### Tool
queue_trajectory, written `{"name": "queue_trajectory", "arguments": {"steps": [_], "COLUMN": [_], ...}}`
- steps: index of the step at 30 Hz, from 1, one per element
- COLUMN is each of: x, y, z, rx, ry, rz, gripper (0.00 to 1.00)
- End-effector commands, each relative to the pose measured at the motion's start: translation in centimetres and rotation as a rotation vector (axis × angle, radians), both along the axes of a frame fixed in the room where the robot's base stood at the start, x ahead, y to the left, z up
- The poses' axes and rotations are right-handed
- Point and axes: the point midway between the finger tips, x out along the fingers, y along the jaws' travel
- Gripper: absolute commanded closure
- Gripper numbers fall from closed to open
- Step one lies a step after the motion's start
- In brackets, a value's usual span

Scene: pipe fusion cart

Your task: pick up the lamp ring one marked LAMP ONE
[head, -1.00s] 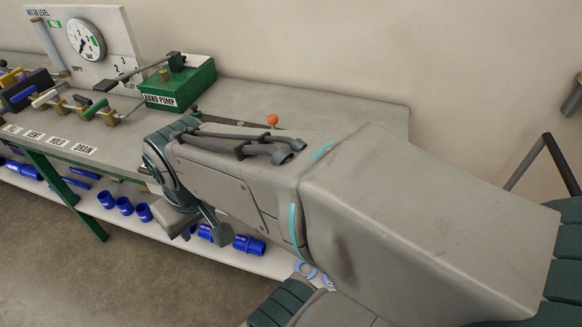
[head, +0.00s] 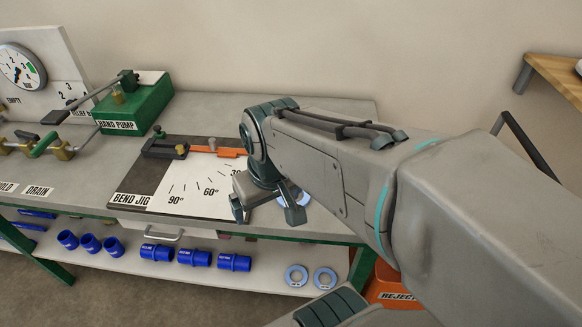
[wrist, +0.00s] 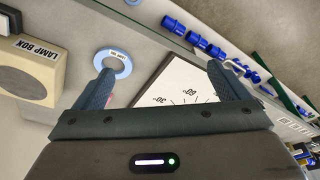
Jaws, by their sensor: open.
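A pale blue ring (wrist: 126,67) with a white label lies on the grey bench top in the wrist view, just beyond the left finger. Its lettering is too small to read surely. In the head view, this ring (head: 304,199) is partly hidden behind my gripper (head: 266,207). My gripper (wrist: 160,77) is open and empty, with its fingers apart above the bench, and the ring is not between them. Two similar rings lie on the lower shelf, a left one (head: 288,279) and a right one (head: 317,283); their markings are unreadable.
The bend jig board (head: 130,190) lies left of my gripper. A box marked LAMP BOX (wrist: 47,88) stands near the ring in the wrist view. Blue fittings (head: 194,258) line the lower shelf. A green hand pump (head: 135,105) stands at the back left, and an orange reject bin (head: 385,290) below right.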

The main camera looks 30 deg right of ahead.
Motion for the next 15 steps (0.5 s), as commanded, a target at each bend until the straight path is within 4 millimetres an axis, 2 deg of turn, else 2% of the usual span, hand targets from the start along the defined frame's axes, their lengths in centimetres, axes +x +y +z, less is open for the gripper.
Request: {"name": "queue_trajectory", "arguments": {"steps": [7,12,15], "x": [5.7,9.4,10.9], "y": [-3.7,-7.3,-9.0], "z": [0.9,0.3,-0.2], "rx": [-0.042,-0.051,-0.05], "ry": [0.109,0.18,0.209], "rz": [0.163,0.286,0.346], "gripper": [0.0,0.0,0.0]}}
